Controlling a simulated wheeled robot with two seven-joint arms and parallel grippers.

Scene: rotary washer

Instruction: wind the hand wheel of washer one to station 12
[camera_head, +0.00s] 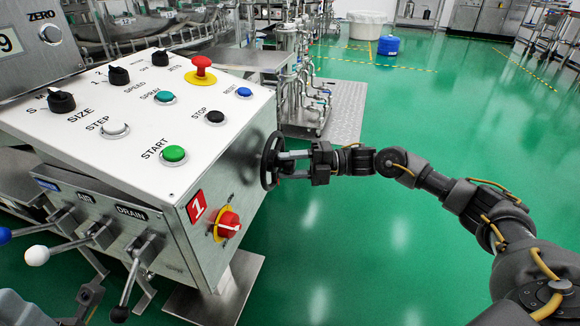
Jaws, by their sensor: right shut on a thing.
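The hand wheel (269,160) is a dark wheel on the right side of the white control box (110,92) marked with a red "1". It is seen nearly edge-on. My right gripper (290,165) reaches it from the right and is shut on the part of the wheel facing me; the fingers hide some of it. A small red spot shows near the wheel's lower edge. No station number can be read at the wheel. My left gripper is not clearly in view; only grey parts show at the lower left corner.
The panel carries knobs, a red mushroom button (201,66), a green START button (174,154) and other buttons. A red rotary switch (228,224) and several levers, one white-tipped (37,255), sit below. A pipe skid (305,95) stands behind. The green floor at right is clear.

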